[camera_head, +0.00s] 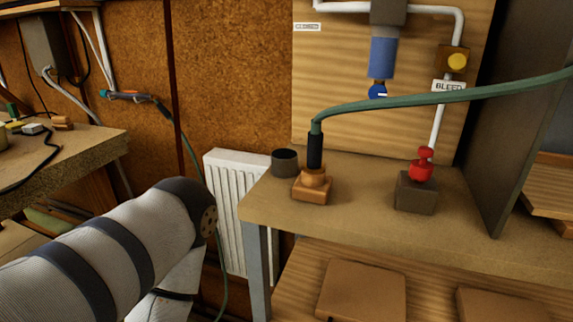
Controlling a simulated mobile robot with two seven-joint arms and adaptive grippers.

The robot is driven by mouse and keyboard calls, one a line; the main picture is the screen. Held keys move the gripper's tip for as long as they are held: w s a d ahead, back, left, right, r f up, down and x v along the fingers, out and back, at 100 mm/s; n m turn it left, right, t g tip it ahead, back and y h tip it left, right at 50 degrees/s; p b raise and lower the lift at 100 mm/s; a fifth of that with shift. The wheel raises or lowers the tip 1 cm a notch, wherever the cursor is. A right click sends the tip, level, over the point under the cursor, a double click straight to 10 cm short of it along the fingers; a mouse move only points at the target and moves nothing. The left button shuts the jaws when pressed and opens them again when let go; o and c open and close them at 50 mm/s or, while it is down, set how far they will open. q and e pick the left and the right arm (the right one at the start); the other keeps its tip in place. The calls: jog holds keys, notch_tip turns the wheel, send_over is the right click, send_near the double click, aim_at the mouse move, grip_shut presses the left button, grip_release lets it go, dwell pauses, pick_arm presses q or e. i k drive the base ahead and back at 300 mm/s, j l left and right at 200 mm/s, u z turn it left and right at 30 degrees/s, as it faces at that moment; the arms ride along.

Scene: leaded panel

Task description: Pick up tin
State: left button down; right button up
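A small dark grey round can (285,163), the only tin-like thing I see, stands upright at the left end of the wooden bench (375,225). It is left of a copper-coloured block (313,189) and apart from any arm. My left arm reaches in from the lower left, with its joint left of the bench. Its gripper is out of view. My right arm and gripper are not in view.
A green hose (440,99) with a black end runs from the copper block across the bench. A red valve on a dark block (416,192) stands to the right. A dark upright panel (511,130) bounds the right side. A white radiator (229,190) is behind the bench's left end.

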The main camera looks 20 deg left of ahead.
aim_at(284, 162)
jog(key=i+j+z, duration=0.25)
jog(key=j, duration=0.3)
jog(key=j+z, duration=0.3)
jog(key=j, duration=0.25)
jog(key=j+z, duration=0.25)
jog(key=j, duration=0.4)
jog(key=i, duration=0.05)
